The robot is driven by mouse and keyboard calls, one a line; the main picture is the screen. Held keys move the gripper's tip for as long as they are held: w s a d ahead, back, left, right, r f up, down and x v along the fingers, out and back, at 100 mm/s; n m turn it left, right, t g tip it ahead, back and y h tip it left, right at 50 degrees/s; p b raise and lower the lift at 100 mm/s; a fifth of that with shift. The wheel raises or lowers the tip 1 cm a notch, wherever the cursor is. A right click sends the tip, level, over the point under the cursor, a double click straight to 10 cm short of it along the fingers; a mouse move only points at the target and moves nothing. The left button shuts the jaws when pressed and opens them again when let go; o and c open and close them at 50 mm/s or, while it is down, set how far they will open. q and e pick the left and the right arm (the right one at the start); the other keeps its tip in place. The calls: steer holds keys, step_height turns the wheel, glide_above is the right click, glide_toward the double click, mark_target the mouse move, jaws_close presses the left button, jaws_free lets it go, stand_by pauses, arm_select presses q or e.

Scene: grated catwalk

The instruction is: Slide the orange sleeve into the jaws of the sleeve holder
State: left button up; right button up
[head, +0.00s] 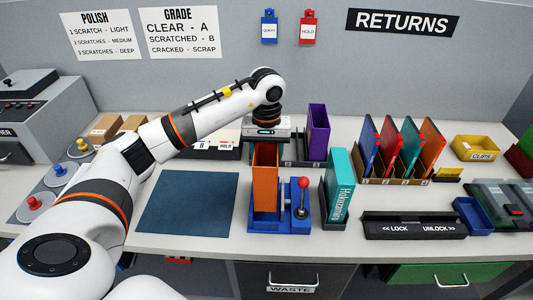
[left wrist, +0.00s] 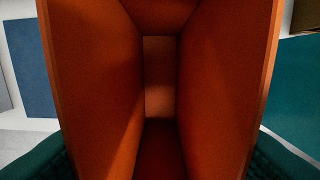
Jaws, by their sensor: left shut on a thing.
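The orange sleeve (head: 264,180) is upright, an open box shape, at the middle of the bench. My left gripper (head: 266,143) is above it, pointing down, shut on its upper part. In the left wrist view the sleeve (left wrist: 105,80) fills the middle and I look into its hollow inside, with dark finger pads at both lower corners. The blue sleeve holder (head: 268,222), with a red-knobbed lever at its right, is directly under the sleeve. The sleeve's lower end meets the holder in the picture; I cannot tell how deep it sits between the jaws. My right gripper is not in view.
A teal case (head: 338,190) stands close to the right of the holder. A dark blue mat (head: 188,205) lies to the left. A purple case (head: 318,132) stands behind in a rack. A black lock bar (head: 415,226) and a blue tray (head: 472,215) lie to the right.

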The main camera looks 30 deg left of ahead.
arm_select(q)
steer(key=shift+f+b, duration=2.95)
steer(key=shift+f, duration=0.6)
steer(key=o, duration=1.3)
steer(key=shift+o, duration=0.3)
steer(key=o, duration=0.3)
steer(key=shift+o, duration=0.2)
step_height(320, 180, up, 8)
steer(key=p, duration=0.4)
steer(key=shift+p, duration=0.3)
